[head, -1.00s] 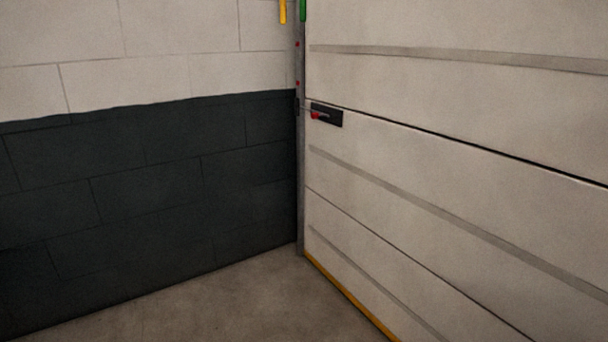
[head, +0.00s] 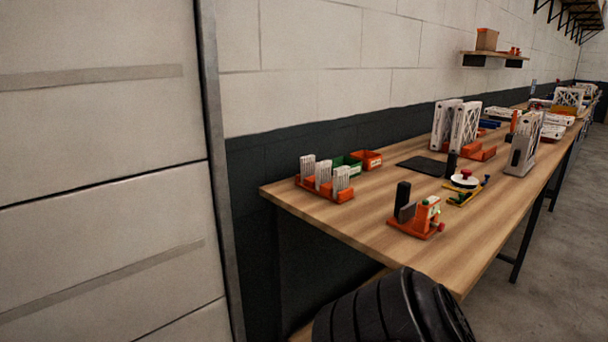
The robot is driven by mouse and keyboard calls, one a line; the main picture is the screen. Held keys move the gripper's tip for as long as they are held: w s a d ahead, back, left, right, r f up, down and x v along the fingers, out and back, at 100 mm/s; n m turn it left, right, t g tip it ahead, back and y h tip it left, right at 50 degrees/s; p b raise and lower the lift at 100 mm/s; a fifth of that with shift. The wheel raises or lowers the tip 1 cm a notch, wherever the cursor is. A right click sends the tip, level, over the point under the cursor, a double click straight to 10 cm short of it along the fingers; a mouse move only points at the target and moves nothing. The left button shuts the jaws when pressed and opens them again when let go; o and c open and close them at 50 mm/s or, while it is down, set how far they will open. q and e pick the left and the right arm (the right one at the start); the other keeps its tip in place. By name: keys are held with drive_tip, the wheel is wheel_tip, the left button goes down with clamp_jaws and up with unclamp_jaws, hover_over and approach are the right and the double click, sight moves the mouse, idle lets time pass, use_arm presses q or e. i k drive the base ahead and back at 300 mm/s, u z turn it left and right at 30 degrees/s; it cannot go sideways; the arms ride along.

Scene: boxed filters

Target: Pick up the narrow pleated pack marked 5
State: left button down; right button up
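Three small white pleated packs stand upright side by side in an orange rack (head: 345,196) at the near left end of the wooden workbench (head: 300,206). They are the left pack (head: 307,167), the middle pack (head: 323,173) and the right pack (head: 341,179). They are too small in the head view for me to read any number, so I cannot tell which is marked 5. Neither of my grippers is in view.
Behind the rack are a green bin (head: 347,165) and an orange bin (head: 368,160). An orange fixture (head: 425,216) stands near the bench's front edge. Large white-framed filters (head: 464,128) stand further back.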

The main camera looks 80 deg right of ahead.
sight(323, 168)
drive_tip(key=z, duration=2.15)
